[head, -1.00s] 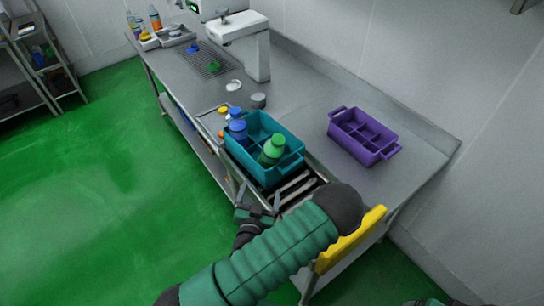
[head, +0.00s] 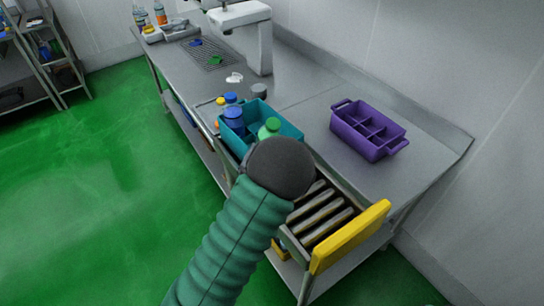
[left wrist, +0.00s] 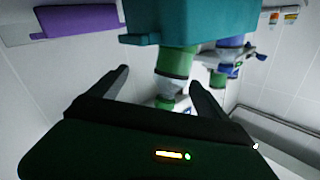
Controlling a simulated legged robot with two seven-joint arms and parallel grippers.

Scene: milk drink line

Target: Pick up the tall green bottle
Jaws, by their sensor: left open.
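The green bottle (head: 270,127) stands in the teal crate (head: 291,131) in the head view. My arm hides its lower part. In the left wrist view the picture is upside down, and the bottle (left wrist: 178,62) hangs with its green cap lowest, below the crate (left wrist: 190,22). My left gripper (left wrist: 158,78) is open with nothing between its fingers. The bottle's neck and cap show between the fingers, apparently beyond them. In the head view my left gripper is hidden behind my arm. My right gripper is not in view.
Blue bottles (head: 233,118) share the crate, left of the green one. A purple divided crate (head: 368,131) stands on the steel table to the right. A roller rack (head: 322,212) with a yellow end plate (head: 350,237) lies in front. The table between the crates is clear.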

